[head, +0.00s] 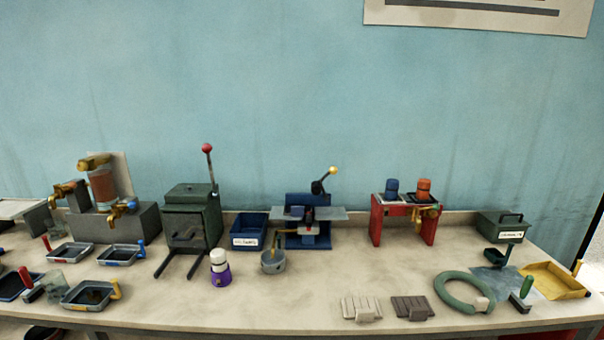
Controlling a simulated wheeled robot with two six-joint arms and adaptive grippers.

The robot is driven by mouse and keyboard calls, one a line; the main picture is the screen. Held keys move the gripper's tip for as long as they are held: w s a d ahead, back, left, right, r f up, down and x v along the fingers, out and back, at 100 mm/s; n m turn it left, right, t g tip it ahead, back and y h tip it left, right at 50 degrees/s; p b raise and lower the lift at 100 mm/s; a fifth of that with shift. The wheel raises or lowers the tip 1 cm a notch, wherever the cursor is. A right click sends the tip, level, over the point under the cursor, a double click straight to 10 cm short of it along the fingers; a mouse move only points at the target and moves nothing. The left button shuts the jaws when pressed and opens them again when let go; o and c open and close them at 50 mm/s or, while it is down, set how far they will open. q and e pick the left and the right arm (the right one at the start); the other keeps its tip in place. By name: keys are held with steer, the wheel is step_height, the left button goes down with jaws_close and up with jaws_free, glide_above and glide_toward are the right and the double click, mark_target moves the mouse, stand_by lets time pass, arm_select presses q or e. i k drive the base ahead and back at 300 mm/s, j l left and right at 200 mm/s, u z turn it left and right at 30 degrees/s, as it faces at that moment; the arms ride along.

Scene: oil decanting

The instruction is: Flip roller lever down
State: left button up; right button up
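A blue machine (295,203) with a grey plate across it stands at the middle back of the table. Its short black lever (321,185) points up and to the right, ending in a yellow ball knob (333,171). A dark green machine (190,215) to its left has an upright lever with a red ball knob (207,148). Which of the two levers is the roller lever is not marked. A small grey pot (273,266) stands in front of the blue machine, at its left. Neither of my grippers is in view.
A blue bin (248,243) sits between the two machines. A purple and white bottle (221,274) stands at the front. A red stand (377,228) holds two coloured caps at right. Several trays crowd the left. The table (350,275) is clear right of the pot.

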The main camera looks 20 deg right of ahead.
mark_target(333, 170)
steer(key=i+l+z, duration=0.6)
steer(key=i, duration=0.45)
